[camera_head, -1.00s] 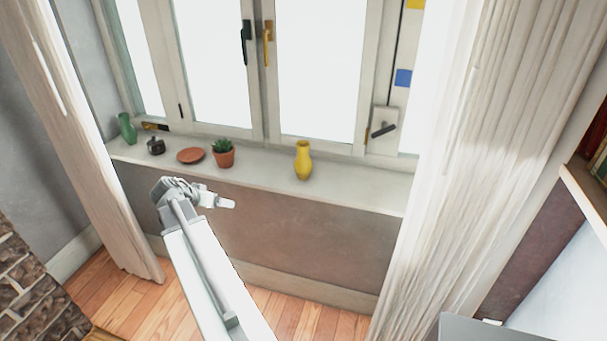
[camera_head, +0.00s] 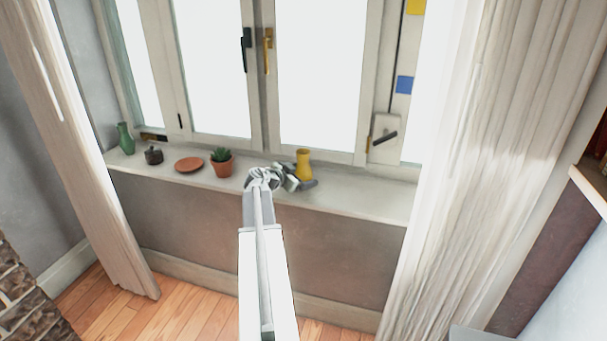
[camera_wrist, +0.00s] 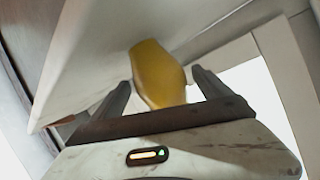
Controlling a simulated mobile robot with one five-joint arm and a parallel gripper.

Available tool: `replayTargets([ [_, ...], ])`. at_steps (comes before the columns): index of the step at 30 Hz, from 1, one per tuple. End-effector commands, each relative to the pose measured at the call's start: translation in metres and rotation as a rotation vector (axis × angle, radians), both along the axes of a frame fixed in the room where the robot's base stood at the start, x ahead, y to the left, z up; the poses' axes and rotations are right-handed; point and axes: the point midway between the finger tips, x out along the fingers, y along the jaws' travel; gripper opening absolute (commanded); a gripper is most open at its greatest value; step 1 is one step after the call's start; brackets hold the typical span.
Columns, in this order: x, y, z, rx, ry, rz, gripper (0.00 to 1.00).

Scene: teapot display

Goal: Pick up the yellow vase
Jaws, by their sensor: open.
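The yellow vase (camera_head: 304,163) stands upright on the windowsill in the head view, its lower part hidden by my gripper (camera_head: 300,184). In the wrist view the yellow vase (camera_wrist: 158,75) shows between the two fingers of my gripper (camera_wrist: 163,85), tilted in that picture. The fingers are apart, one on each side of the vase.
A potted succulent (camera_head: 221,163), a terracotta saucer (camera_head: 189,165), a small dark pot (camera_head: 153,155) and a green vase (camera_head: 125,138) stand left on the windowsill (camera_head: 370,192). The sill right of the vase is clear. Curtains (camera_head: 455,170) hang on both sides.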

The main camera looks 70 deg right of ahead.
Motion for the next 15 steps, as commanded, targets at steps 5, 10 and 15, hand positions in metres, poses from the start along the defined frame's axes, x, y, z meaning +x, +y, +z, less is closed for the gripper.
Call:
replayTargets([
  [5, -0.009, -0.031, -0.013, 0.0, 0.0, -0.001, 0.88],
  [10, -0.011, -0.033, -0.012, 0.0, 0.0, 0.0, 0.88],
  [15, -0.011, -0.033, -0.012, 0.0, 0.0, -0.001, 0.6],
])
